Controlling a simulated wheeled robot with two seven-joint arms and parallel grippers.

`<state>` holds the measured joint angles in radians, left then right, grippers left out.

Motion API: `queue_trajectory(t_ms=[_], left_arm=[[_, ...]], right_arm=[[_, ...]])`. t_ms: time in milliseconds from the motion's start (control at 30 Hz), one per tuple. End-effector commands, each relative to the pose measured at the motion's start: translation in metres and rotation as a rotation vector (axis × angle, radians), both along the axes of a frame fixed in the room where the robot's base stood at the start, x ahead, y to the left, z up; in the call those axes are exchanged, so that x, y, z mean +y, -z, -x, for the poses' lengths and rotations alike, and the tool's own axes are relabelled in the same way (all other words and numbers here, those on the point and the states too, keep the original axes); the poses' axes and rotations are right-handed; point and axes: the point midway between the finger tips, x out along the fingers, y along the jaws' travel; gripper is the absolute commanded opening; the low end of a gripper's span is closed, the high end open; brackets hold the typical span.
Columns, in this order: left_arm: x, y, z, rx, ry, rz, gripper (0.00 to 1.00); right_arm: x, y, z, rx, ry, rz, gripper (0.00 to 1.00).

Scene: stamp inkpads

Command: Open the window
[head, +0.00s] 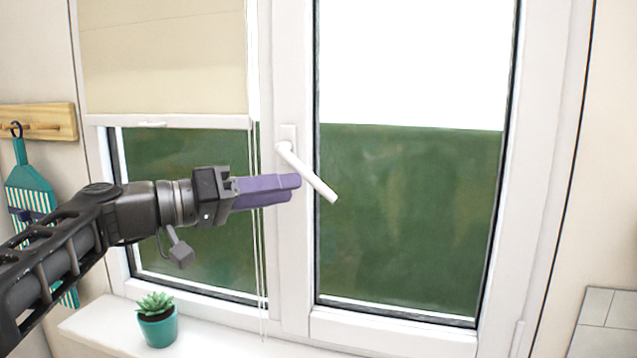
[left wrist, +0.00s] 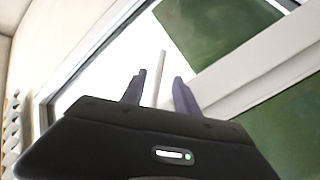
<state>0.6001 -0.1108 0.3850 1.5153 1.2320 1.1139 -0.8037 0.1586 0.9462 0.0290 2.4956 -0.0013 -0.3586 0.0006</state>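The white window handle (head: 312,177) is on the middle frame of the window. It is tilted, its free end pointing down and to the right. My left gripper (head: 296,188) reaches in from the left, its purple fingertips just left of the handle. In the left wrist view the two fingers (left wrist: 160,90) are apart, and the handle (left wrist: 161,68) shows in line with the gap between them. I cannot tell whether a finger touches it. The right window sash (head: 415,318) looks closed in its frame. My right gripper is not in view.
A beige blind (head: 165,60) covers the upper left pane, with thin cords (head: 258,240) hanging beside the middle frame. A potted succulent (head: 158,322) stands on the white sill (head: 105,325).

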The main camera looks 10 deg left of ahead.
Motion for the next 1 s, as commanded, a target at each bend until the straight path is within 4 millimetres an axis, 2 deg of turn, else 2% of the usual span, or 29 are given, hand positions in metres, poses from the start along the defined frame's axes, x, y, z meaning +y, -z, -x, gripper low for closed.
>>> queue_trajectory(t_ms=[433, 800, 1000], left_arm=[[-0.047, -0.002, -0.04, 0.002, 0.001, 0.001, 0.37], [-0.052, 0.0, -0.045, 0.0, -0.001, 0.0, 0.37], [-0.052, 0.0, -0.045, 0.0, -0.001, 0.0, 0.2]], right_arm=[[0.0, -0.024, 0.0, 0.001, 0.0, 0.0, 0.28], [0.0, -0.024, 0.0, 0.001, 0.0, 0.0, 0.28], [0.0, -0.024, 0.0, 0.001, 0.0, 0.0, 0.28]])
